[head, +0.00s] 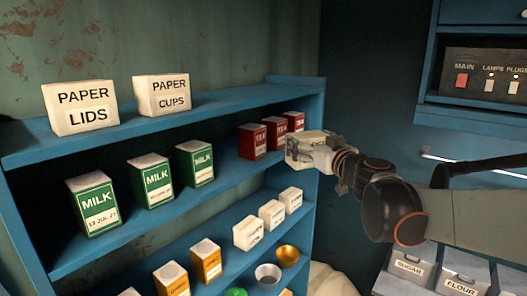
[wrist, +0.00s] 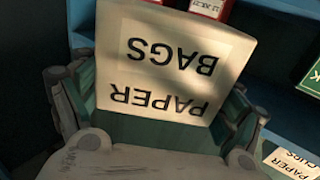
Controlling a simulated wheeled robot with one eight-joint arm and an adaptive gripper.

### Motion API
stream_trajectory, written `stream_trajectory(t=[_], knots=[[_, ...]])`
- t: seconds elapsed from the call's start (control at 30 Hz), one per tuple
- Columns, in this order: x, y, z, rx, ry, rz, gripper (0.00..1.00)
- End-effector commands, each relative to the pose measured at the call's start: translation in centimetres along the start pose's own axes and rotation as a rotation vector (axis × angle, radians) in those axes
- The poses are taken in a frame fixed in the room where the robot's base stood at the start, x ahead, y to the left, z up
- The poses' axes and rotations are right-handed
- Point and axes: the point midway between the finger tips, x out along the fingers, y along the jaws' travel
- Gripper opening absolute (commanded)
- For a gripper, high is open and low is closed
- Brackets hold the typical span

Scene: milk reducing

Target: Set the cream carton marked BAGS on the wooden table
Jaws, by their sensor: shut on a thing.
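The cream carton marked PAPER BAGS (wrist: 175,65) fills the middle of the wrist view, its lettering upside down there. My gripper (wrist: 160,115) is shut on it, with a green-grey finger on either side. In the head view the carton (head: 303,150) is a pale block at the end of my arm, beside the right end of the upper blue shelf and close to the red cartons. My gripper (head: 333,150) partly hides it there. I cannot tell whether the carton touches the shelf. No wooden table shows in either view.
The blue shelf unit (head: 150,215) holds red cartons (head: 252,142), green milk cartons (head: 152,182) and smaller boxes and bowls below. PAPER LIDS (head: 80,107) and PAPER CUPS (head: 162,95) boxes stand on top. SUGAR (head: 409,266) and FLOUR (head: 461,284) bins are at lower right.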

Motion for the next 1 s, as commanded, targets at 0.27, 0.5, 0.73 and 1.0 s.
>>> stream_trajectory(t=[0.27, 0.5, 0.73, 1.0], knots=[[-0.3, 3.1, 9.1, 0.0, 0.0, 0.14, 0.57], [-0.6, 5.6, 16.1, 0.0, 0.0, 0.252, 0.57], [-0.9, 7.3, 21.0, 0.0, 0.0, 0.328, 0.57], [-1.1, 8.0, 22.8, -0.003, 0.0, 0.36, 0.57]])
